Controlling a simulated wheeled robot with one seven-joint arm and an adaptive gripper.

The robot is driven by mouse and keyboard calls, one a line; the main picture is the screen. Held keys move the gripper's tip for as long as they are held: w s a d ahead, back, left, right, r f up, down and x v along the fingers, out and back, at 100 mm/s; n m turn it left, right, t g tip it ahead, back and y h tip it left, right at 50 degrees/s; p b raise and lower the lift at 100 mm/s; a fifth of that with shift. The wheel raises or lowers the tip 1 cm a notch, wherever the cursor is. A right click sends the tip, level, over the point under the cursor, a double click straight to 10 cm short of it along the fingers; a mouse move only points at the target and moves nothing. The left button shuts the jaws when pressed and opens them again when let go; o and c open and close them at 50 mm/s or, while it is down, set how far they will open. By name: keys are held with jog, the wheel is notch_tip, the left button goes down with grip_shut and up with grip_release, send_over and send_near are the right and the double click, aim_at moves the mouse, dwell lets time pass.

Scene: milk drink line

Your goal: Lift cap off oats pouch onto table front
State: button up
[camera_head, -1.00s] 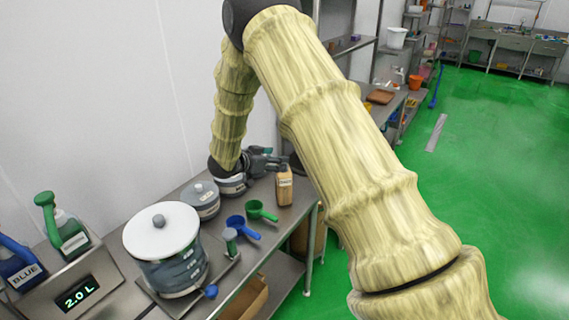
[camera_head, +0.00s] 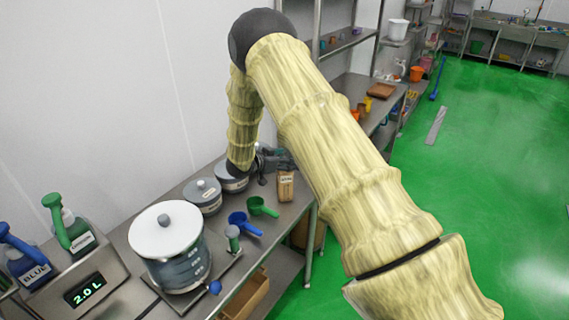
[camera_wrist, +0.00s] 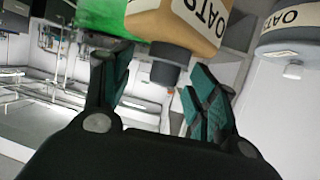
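The oats pouch (camera_head: 286,188) is a tan pack standing on the steel table, beside the lidded jars. In the wrist view the pouch (camera_wrist: 180,22) appears upside down at the top, with its OATS label showing. Its dark grey cap (camera_wrist: 167,72) points down into that picture. My gripper (camera_wrist: 153,68) is open, with a teal-padded finger on either side of the cap and visible gaps to both. In the head view my gripper (camera_head: 277,161) is at the top of the pouch; the cap is hidden there.
An OATS-labelled jar (camera_wrist: 290,35) is beside the pouch in the wrist view. A green scoop (camera_head: 262,208) and blue scoop (camera_head: 243,224) lie near the table's front edge. A white-lidded container (camera_head: 168,245) and a 2.0 L display (camera_head: 86,289) are at left.

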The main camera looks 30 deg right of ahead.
jog(key=shift+w+f, duration=0.1)
jog(key=c, duration=0.8)
